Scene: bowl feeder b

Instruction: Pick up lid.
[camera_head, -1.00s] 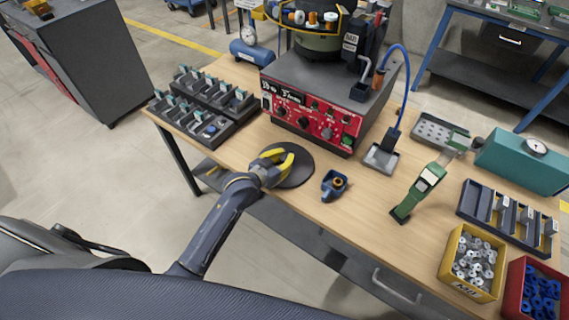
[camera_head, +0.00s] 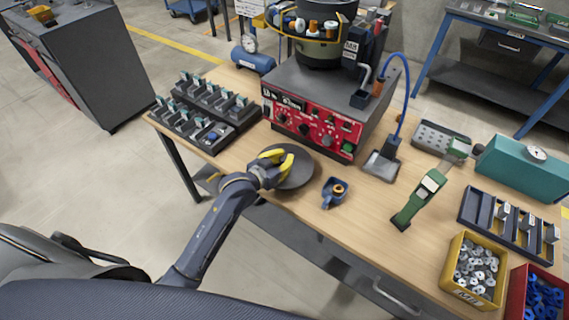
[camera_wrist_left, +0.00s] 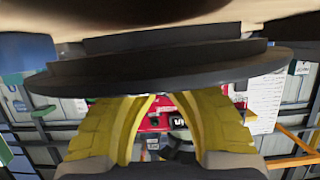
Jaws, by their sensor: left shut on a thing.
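The lid (camera_head: 298,174) is a dark grey round disc at the front edge of the wooden bench. My left gripper (camera_head: 283,160) has yellow fingers and is shut on the lid at its upper side. In the left wrist view the lid (camera_wrist_left: 160,72) spans the frame as a dark stepped disc. The yellow fingertips (camera_wrist_left: 160,98) come together at it there; the exact grip point is hidden. From the head view I cannot tell whether the lid touches the bench. My right gripper is not in view.
The bowl feeder (camera_head: 320,50) stands behind on its box with a red control panel (camera_head: 308,130). A small blue scoop (camera_head: 331,195) lies just right of the lid. Black racks (camera_head: 205,115) stand left, a green clamp (camera_head: 418,200) right. Yellow (camera_head: 455,270) and red bins sit front right.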

